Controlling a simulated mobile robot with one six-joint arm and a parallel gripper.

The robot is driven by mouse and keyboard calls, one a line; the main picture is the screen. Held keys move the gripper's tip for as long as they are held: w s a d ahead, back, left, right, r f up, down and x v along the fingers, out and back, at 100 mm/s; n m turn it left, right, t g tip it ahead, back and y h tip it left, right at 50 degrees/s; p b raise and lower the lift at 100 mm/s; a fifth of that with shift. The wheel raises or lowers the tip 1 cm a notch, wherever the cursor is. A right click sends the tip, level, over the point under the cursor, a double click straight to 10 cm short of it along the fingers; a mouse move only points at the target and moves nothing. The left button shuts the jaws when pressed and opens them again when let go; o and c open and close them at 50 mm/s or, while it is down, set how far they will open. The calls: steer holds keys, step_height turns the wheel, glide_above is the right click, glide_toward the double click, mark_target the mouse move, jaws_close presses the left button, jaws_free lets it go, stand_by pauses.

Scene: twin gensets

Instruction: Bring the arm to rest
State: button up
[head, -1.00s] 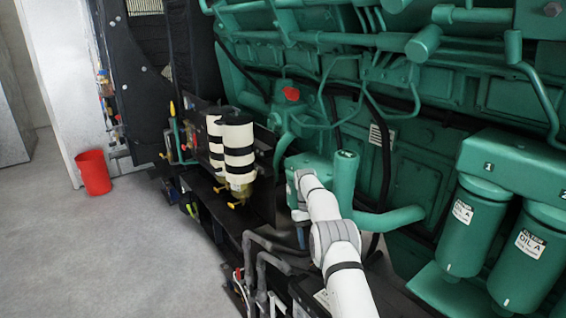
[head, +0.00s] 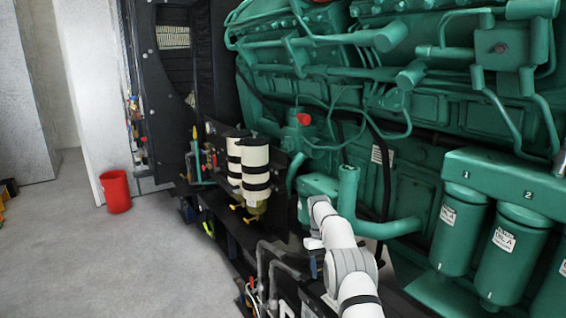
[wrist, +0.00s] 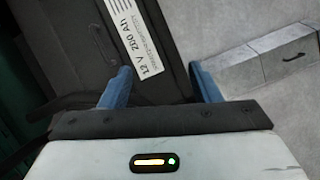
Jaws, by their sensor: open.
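My white arm (head: 346,262) reaches up in front of the green engine in the head view. Beyond the fingers is a dark battery (wrist: 85,45) with a white label reading 12 V 200 Ah. The fingers appear apart from it, though the exact distance cannot be told.
The green engine (head: 420,180) fills the right side, with green oil filters (head: 508,255). White-and-black filter cylinders (head: 256,172) stand left of the arm. A red bucket (head: 115,192) stands on open grey floor at left. Grey blocks (wrist: 275,62) lie beyond the fingers.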

steer(key=s+d+r+m+t, duration=0.1)
steer(key=s+r+t, duration=0.1)
steer(key=s+r, duration=0.75)
steer(key=s+r+t, duration=0.1)
steer(key=s+r, duration=0.6)
steer(key=r, duration=0.5)
steer(key=s+f+m+t+y, duration=0.1)
steer(key=s+t, duration=0.2)
steer(key=s, duration=2.4)
steer(key=shift+d+f+m+t, duration=0.2)
steer(key=shift+f+m+t, duration=0.1)
steer(key=shift+m+t, duration=0.1)
steer(key=shift+s+f, duration=0.25)
steer(key=shift+s, duration=0.1)
steer(key=shift+c, duration=0.4)
